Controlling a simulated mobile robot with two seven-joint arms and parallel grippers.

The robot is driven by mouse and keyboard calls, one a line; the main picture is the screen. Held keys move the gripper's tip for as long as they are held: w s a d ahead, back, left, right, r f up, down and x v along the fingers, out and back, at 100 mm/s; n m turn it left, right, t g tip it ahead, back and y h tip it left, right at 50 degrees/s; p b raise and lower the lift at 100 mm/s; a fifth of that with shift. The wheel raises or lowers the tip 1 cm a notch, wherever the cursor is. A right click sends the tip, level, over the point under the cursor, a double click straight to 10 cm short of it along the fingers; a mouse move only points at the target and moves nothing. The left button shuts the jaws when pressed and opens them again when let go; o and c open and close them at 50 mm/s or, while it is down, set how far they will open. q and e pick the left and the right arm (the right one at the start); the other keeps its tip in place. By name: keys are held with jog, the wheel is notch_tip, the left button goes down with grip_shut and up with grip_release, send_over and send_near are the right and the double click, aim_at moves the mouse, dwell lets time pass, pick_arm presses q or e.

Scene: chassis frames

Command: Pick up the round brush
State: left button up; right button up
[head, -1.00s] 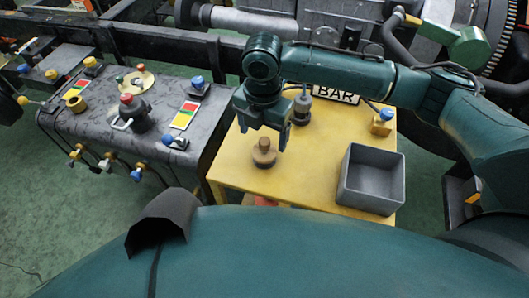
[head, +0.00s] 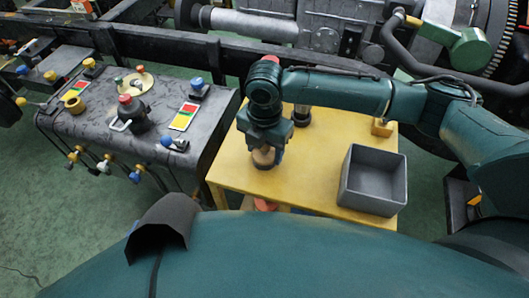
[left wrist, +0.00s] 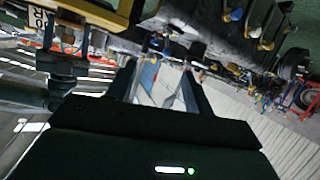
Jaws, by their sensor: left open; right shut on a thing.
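The round brush (head: 264,158) is a small brown wooden disc with a knob on top. It is at the yellow table's left front part in the head view. My right gripper (head: 265,152) points down over it and is shut on it; its fingers and wrist hide much of the brush. I cannot tell whether the brush touches the table top or is just above it. My left gripper (left wrist: 160,80) shows in the left wrist view, open and empty, away from the brush. It is not in the head view.
A grey open bin (head: 372,180) stands on the right of the yellow table (head: 318,165). A dark cylindrical thing (head: 301,115) stands behind my right gripper. A grey control console (head: 150,130) is to the left.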

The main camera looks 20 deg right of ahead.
jog(key=c, duration=0.4)
notch_tip(320, 180, up, 10)
jog(key=shift+r+p, duration=0.1)
jog(key=shift+p, duration=0.8)
